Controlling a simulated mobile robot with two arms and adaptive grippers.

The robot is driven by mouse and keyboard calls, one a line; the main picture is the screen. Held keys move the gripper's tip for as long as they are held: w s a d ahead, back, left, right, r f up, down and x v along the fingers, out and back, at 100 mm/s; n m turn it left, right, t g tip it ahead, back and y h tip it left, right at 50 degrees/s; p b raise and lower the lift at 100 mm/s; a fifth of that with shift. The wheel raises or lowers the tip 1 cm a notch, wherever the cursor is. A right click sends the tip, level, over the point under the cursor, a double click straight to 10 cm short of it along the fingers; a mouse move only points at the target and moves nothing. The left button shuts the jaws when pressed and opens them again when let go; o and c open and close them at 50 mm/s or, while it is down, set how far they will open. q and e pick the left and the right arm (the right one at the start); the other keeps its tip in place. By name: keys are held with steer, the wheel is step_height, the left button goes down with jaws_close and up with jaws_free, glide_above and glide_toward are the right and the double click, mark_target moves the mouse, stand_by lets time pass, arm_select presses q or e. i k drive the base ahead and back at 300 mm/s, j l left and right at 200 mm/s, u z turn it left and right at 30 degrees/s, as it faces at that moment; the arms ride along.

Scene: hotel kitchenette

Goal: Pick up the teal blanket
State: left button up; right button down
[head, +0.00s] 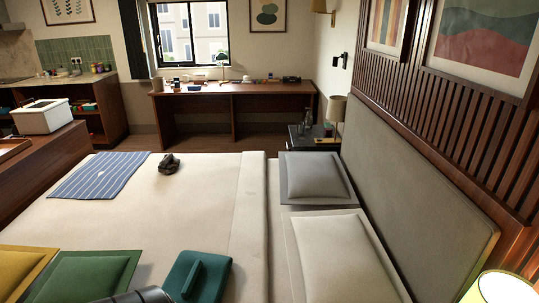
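A folded teal blanket (213,281) lies on the near part of the bed, at the bottom of the head view. A narrow raised teal piece lies across its top. It is right of a green cushion (92,277). A dark rounded part, which looks like a link of my arm, shows at the bottom edge just left of the blanket. No fingertips of either gripper show, and nothing is seen touching the blanket.
The bed (120,225) also holds a yellow cushion (22,268), a blue striped cloth (100,175), a small dark item (168,164) and two pillows (340,255) by the headboard (415,165). The bed's middle is clear. A desk (230,90) stands beyond.

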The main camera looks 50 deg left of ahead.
mark_target(194, 277)
steer(key=k+j+u, duration=0.1)
steer(key=u, duration=1.3)
steer(key=l+u, duration=0.1)
steer(key=u, duration=0.75)
steer(key=k+j, duration=0.05)
